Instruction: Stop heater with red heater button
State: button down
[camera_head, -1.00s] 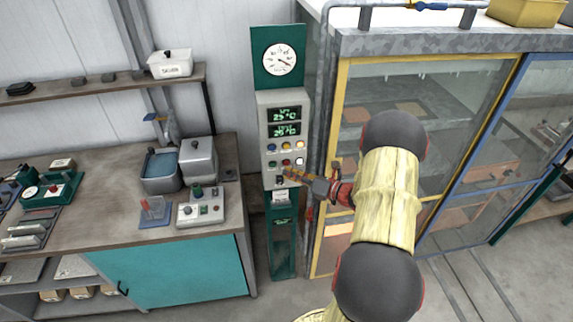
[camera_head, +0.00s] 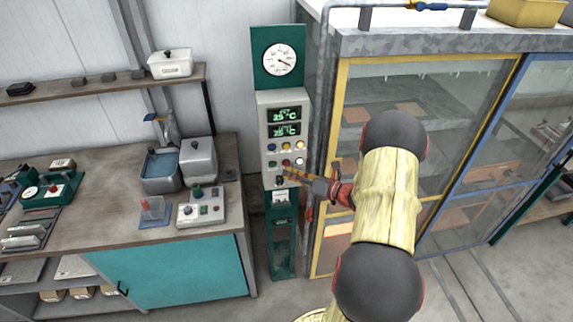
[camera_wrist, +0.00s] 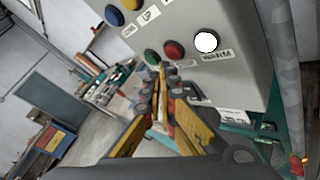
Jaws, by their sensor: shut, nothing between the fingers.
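The grey control box (camera_head: 262,122) stands upright on a green post in the head view. Its red button (camera_head: 286,162) is in the lower row, between a green one and a white one. In the wrist view the red button (camera_wrist: 174,50) is near the top middle, just above and right of my fingertips. My gripper (camera_head: 288,173) is shut and empty, in front of the lower part of the box. Its fingertips (camera_wrist: 160,72) point at the panel just below the red and green buttons. I cannot tell whether they touch it.
The green button (camera_wrist: 151,56) and white button (camera_wrist: 207,42) flank the red one closely. A grey vertical pipe (camera_head: 322,110) and the yellow-framed glass cabinet (camera_head: 345,85) stand right of the box. A workbench (camera_head: 100,215) stands to the left.

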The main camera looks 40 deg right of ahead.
jog(key=shift+w+d, duration=0.1)
jog(key=shift+w, duration=0.05)
jog(key=shift+w+d, duration=0.15)
jog(key=shift+w, duration=0.1)
jog(key=shift+w+d, duration=0.2)
jog(key=shift+w, duration=0.15)
dwell(1.0)
jog(key=shift+s, duration=0.1)
jog(key=shift+s+a, duration=0.45)
jog(key=shift+s, duration=0.2)
jog(key=shift+s+p, duration=0.1)
jog(key=shift+p, duration=0.2)
jog(key=s+a, duration=0.1)
jog(key=s, duration=0.1)
jog(key=s+a+p, duration=0.1)
jog(key=s, duration=0.1)
jog(key=shift+a, duration=0.3)
dwell(0.7)
